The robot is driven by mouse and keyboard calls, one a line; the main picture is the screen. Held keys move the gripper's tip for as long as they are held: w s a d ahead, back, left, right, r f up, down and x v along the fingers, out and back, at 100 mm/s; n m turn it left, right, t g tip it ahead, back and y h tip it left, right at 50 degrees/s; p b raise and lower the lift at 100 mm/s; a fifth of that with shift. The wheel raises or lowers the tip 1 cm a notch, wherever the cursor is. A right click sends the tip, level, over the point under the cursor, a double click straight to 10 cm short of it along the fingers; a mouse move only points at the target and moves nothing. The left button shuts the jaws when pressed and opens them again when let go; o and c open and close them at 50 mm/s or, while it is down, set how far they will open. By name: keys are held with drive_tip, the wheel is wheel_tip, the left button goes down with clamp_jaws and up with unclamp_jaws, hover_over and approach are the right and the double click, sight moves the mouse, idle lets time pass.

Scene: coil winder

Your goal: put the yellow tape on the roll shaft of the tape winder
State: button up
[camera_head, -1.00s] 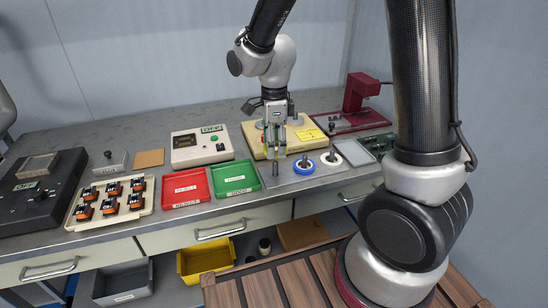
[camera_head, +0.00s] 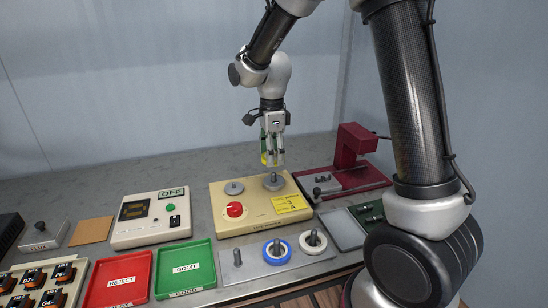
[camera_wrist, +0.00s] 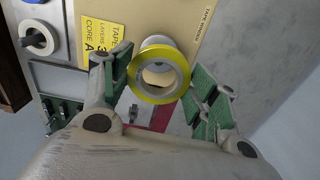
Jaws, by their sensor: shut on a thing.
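The yellow tape (camera_wrist: 160,97) is a ring held between the green-padded fingers of my gripper (camera_wrist: 163,82). In the head view only a thin yellow-green edge of the tape (camera_head: 264,158) shows beside my gripper (camera_head: 273,156). My gripper points down, shut on the tape, over the back right of the beige tape winder (camera_head: 250,222). A grey round hub with a stub (camera_head: 273,181) lies right under the fingers; another grey hub (camera_head: 234,188) is to its left. In the wrist view a pale cylinder (camera_wrist: 157,42) shows partly behind the ring. The exact gap cannot be told.
A blue tape (camera_head: 277,252) and a white tape (camera_head: 313,242) sit on pegs in front of the winder; the peg (camera_head: 237,257) left of them is bare. A dark red press (camera_head: 352,150) stands at the right. Red (camera_head: 119,266) and green (camera_head: 184,255) trays are left.

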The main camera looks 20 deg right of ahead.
sight(273, 173)
drive_tip(key=shift+w+d, duration=0.1)
drive_tip(key=shift+d, duration=0.05)
drive_tip(key=shift+f, duration=1.85)
drive_tip(key=shift+f, duration=0.3)
drive_tip(key=shift+f, duration=1.6)
drive_tip(key=o, duration=1.1)
wheel_tip(273, 173, up, 12)
